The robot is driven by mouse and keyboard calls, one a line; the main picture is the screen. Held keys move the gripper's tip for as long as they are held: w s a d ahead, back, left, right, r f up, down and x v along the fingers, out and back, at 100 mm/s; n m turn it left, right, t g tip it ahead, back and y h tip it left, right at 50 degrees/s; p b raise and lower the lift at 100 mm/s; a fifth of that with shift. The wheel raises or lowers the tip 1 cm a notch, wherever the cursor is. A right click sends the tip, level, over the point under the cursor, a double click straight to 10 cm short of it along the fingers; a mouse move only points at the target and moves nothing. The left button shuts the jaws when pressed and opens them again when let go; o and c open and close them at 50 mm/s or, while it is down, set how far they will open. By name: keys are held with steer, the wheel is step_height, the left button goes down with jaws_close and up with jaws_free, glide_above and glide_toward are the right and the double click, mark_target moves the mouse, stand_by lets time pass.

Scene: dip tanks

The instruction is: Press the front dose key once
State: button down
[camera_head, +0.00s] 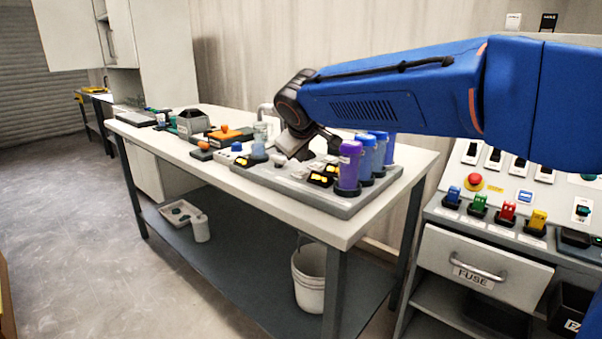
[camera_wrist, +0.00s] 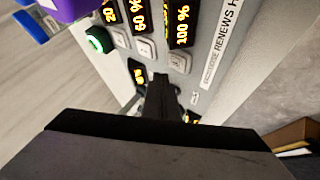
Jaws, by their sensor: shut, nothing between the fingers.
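The dosing panel (camera_head: 345,207) is a grey board on the white bench, with lit yellow displays and pale keys. In the wrist view its face (camera_wrist: 204,75) shows displays reading 20, 60 % and 100 %, each with a pale square key; one such key (camera_wrist: 146,48) is under 60 % and another key (camera_wrist: 177,62) is under 100 %. I cannot tell which is the front dose key. My gripper (camera_wrist: 163,98) is shut and empty, its dark fingertips over the panel close to a small display (camera_wrist: 138,76). Whether they touch is unclear. The head view shows my gripper (camera_head: 296,143) over the panel's back part.
Purple and blue bottles (camera_head: 349,166) stand at the panel's right end. A green knob (camera_wrist: 98,40) sits beside the keys. An orange-topped box (camera_head: 228,136) and a grey bin (camera_head: 193,122) stand further left. A fuse cabinet (camera_head: 483,262) is at right.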

mark_target(301, 174)
steer(key=shift+f, duration=0.65)
steer(key=shift+f, duration=0.2)
stand_by(1.6)
steer(key=shift+f, duration=0.15)
steer(key=shift+f, duration=0.55)
stand_by(1.1)
steer(key=shift+r, duration=0.95)
steer(key=shift+r, duration=2.5)
